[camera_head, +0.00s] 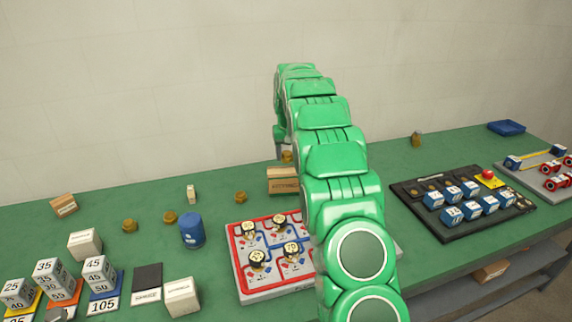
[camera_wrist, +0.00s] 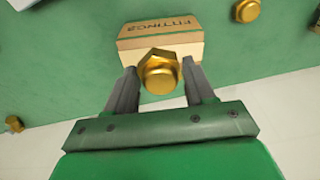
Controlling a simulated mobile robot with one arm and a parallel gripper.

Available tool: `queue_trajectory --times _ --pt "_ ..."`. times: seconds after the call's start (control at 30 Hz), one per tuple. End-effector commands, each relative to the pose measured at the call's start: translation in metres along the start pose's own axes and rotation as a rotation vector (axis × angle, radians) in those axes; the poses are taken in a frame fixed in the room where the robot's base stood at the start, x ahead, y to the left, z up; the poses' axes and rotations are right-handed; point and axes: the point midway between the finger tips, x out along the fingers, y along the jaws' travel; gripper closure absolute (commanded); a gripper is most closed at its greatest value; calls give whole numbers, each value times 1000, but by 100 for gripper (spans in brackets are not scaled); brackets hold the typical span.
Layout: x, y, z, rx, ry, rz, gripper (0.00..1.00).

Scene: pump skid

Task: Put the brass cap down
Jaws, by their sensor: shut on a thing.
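My gripper (camera_wrist: 160,78) is shut on the brass cap (camera_wrist: 158,76), a gold hexagonal piece with a round end, in the wrist view. In the head view the held cap (camera_head: 287,156) shows small beside my green arm, which hides most of the gripper. The cardboard box marked FITTINGS (camera_wrist: 160,38) lies just beyond the cap in the wrist view. The same box (camera_head: 283,180) stands on the green table in the head view, partly behind my arm. I cannot tell how high the cap is above the box or table.
Several other brass pieces lie loose on the green table, such as one at left (camera_head: 129,225) and one at right (camera_head: 416,139). A blue can (camera_head: 191,230), a red-and-blue valve board (camera_head: 247,273) and a black tray (camera_head: 447,236) stand nearer. Bare table lies right of the box.

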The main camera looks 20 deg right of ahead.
Motion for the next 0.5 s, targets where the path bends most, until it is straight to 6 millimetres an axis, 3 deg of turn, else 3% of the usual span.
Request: queue_trajectory --times 0.3,0.5 --pt "28 1 -18 1 -2 0 81" --pt "33 1 -22 1 1 0 81"
